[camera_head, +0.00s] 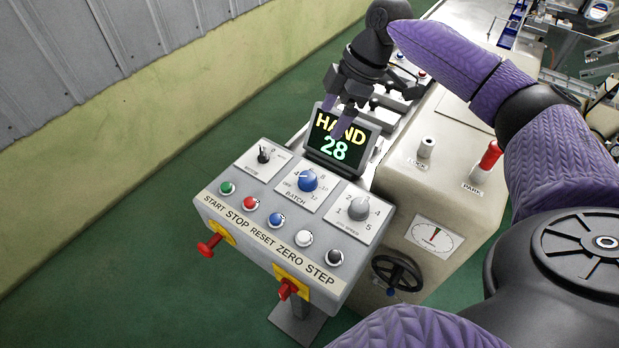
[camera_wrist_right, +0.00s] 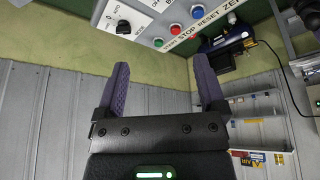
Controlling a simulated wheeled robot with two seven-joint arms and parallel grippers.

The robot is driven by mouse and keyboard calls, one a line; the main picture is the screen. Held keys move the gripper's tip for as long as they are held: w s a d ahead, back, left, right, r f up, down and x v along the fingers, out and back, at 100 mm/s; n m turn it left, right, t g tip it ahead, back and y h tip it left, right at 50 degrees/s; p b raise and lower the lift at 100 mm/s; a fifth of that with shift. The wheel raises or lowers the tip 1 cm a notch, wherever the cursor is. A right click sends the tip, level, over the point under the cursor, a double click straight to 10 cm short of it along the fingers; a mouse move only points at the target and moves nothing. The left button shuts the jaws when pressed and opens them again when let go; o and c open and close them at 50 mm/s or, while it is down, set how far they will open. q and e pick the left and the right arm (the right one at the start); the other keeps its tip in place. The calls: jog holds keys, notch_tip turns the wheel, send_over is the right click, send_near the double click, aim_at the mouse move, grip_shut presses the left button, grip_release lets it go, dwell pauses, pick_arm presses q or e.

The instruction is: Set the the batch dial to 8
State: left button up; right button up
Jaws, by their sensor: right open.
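The blue batch dial (camera_head: 308,180) sits on a white plate in the middle of the sloped control panel (camera_head: 226,207), with marks OFF, 4, 8 and 12 around it. Its white pointer seems to face up-left, near the 4; it is too small to be sure. My right gripper (camera_head: 338,115) is open and empty, above and behind the dial, in front of the display in the head view. It touches nothing that I can see. In the right wrist view its two purple fingers (camera_wrist_right: 161,64) are wide apart with nothing between them. My left gripper is out of view.
The display (camera_head: 335,150) reads HAND 28. A mode dial (camera_head: 264,154) and a grey speed dial (camera_head: 358,208) flank the batch dial. Several buttons (camera_head: 276,220) line the front, with red handles (camera_head: 209,245) below. The mode dial (camera_wrist_right: 124,27) also shows in the right wrist view.

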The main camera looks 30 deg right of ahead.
jog(key=b, duration=0.5)
send_near(310, 176)
jog(key=b+x, duration=0.1)
jog(key=x, duration=0.7)
jog(key=shift+a+f, duration=0.1)
jog(key=shift+f, duration=0.05)
jog(key=shift+w+a+f, duration=0.1)
jog(key=shift+a+f, duration=0.05)
jog(key=shift+f, duration=0.25)
